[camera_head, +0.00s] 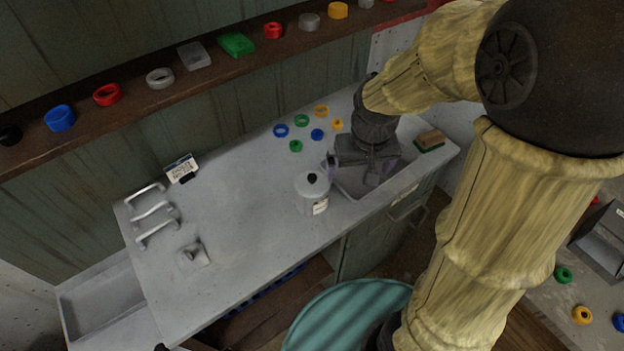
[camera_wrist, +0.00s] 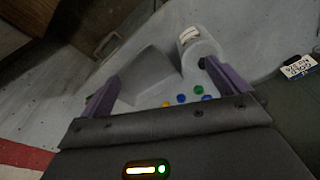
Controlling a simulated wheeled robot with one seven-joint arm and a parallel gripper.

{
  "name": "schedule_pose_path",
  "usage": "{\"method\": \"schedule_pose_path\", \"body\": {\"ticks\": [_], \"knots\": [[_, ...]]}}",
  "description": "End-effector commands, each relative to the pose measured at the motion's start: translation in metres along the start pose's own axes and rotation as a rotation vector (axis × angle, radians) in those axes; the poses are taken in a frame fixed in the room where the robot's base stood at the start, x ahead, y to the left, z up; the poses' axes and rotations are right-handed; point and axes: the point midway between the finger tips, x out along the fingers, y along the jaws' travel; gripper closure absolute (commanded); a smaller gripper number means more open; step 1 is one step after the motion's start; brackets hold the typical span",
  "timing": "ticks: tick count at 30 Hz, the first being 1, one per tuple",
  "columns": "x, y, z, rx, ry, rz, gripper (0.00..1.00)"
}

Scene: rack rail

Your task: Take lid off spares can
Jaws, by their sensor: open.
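The spares can (camera_head: 312,199) is a pale, round can with a small label, standing upright on the grey worktop. Its lid (camera_head: 302,182) is on top and has a black knob. My gripper (camera_head: 352,170) is open and empty, just right of the can and above a grey tray.
The grey tray (camera_head: 347,187) lies beneath my gripper. Several coloured rings (camera_head: 301,120) lie behind the can. Metal handles (camera_head: 152,211) and a sign (camera_head: 181,168) are at left. A brown shelf (camera_head: 130,108) holds more rings.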

Motion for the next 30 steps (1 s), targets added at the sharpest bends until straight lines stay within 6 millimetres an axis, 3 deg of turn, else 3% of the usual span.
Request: {"method": "schedule_pose_path", "body": {"ticks": [1, 3, 6, 10, 14, 23, 30], "knots": [[-0.009, -0.012, -0.020, -0.041, -0.019, -0.005, 0.00], [-0.017, -0.028, -0.042, -0.091, -0.053, -0.011, 0.00], [-0.028, -0.052, -0.069, -0.154, -0.095, -0.019, 0.00], [-0.037, -0.074, -0.089, -0.211, -0.135, -0.023, 0.00], [-0.041, -0.084, -0.097, -0.234, -0.150, -0.025, 0.00], [-0.040, -0.085, -0.096, -0.235, -0.151, -0.025, 0.00], [-0.016, -0.085, -0.091, -0.235, -0.156, -0.025, 0.00]]}}
